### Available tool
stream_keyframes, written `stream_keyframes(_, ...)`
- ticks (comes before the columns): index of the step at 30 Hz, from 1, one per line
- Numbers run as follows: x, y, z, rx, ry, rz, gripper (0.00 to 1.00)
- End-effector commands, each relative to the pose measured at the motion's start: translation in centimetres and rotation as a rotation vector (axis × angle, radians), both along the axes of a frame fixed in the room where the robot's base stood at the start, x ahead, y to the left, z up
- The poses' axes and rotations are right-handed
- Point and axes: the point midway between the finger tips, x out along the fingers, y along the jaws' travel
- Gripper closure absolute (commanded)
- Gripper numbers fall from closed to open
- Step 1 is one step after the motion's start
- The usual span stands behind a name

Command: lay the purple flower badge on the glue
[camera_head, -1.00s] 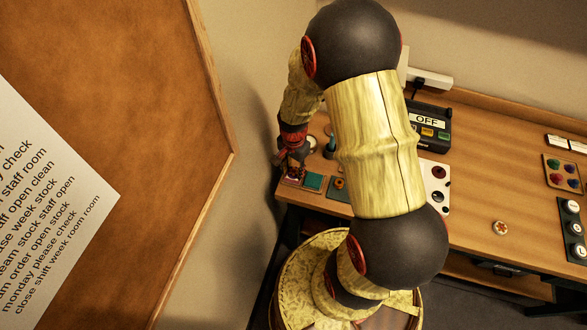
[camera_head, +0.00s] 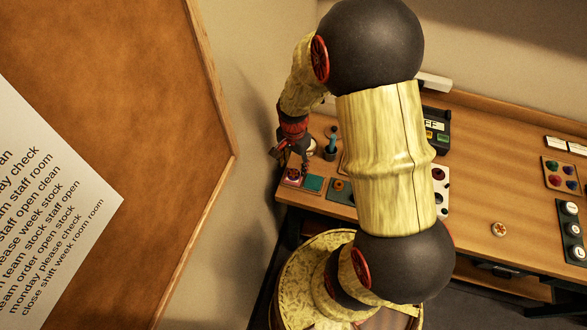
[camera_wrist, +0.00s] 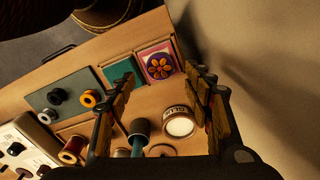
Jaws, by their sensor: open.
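The flower badge, a purple disc with an orange flower (camera_wrist: 160,66), lies on a pink square (camera_wrist: 148,54) in the wrist view. In the head view the pink square (camera_head: 292,174) is at the table's left front corner. My gripper (camera_wrist: 160,74) is open, its fingers apart with nothing held between them. In the head view my gripper (camera_head: 290,158) is above and just behind the pink square.
A teal square (camera_wrist: 122,72) adjoins the pink one. Small spools (camera_wrist: 93,97) and a blue-handled tool in a dark holder (camera_wrist: 140,128) stand nearby. A wall and notice board (camera_head: 170,70) are close on the left. The table's right middle is mostly clear.

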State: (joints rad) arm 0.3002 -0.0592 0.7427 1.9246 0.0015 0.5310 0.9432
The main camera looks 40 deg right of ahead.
Motion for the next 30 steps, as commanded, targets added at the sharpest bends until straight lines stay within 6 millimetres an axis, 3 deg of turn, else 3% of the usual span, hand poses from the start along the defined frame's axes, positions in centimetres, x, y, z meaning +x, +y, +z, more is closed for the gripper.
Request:
stream_keyframes(6,0.0,0.0,4.6,0.0,-0.002,0.0,0.49)
stream_keyframes(17,0.1,0.5,9.0,-0.007,-0.022,0.048,0.49)
stream_keyframes(20,0.0,1.9,13.0,-0.027,-0.074,0.176,0.49)
stream_keyframes(23,-1.0,4.2,18.4,-0.063,-0.151,0.375,0.49)
stream_keyframes(27,-4.3,7.6,25.4,-0.135,-0.26,0.689,0.49)
stream_keyframes(30,-7.1,9.5,28.8,-0.192,-0.327,0.888,0.49)
